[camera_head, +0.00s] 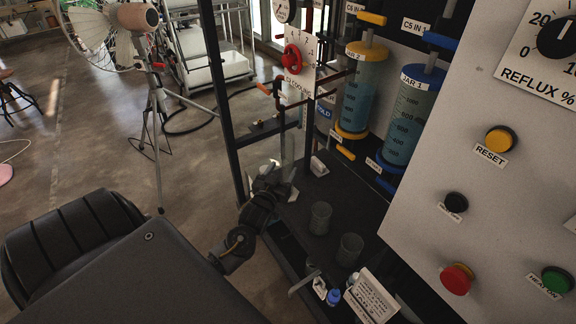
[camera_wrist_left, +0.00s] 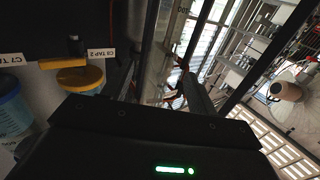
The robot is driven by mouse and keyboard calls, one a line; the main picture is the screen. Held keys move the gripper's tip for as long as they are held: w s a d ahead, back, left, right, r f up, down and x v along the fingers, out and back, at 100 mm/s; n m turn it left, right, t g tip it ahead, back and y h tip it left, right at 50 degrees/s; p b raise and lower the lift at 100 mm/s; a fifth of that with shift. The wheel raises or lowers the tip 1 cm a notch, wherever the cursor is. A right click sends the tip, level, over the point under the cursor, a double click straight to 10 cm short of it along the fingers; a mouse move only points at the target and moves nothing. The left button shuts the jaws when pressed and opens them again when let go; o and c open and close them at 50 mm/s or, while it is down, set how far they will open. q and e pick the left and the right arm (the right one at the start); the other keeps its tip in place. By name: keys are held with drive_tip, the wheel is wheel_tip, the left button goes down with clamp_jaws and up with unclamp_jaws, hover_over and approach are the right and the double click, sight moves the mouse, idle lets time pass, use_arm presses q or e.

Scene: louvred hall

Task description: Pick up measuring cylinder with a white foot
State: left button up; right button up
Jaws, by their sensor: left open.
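The measuring cylinder (camera_head: 288,145) appears as a clear upright tube on the dark bench shelf, just beyond my left gripper in the head view. Its white foot (camera_head: 285,191) shows partly behind the gripper. My left gripper (camera_head: 273,174) is open, low and close beside the tube. In the left wrist view the clear, marked tube (camera_wrist_left: 160,45) stands ahead of the gripper, seemingly between the dark fingers. Whether a finger touches it I cannot tell. My right gripper is not in view.
Two glass beakers (camera_head: 320,217) (camera_head: 350,249) stand on the shelf. Blue-filled jars (camera_head: 359,90) (camera_head: 408,118) hang behind. A dark frame post (camera_head: 222,90) rises left of the gripper. A small blue-capped bottle (camera_head: 333,297) and a sign (camera_head: 371,298) stand in front.

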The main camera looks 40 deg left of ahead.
sight(290, 157)
use_arm(q)
drive_tip(key=shift+p+x, duration=0.6)
drive_tip(key=shift+x, duration=3.1)
clamp_jaws()
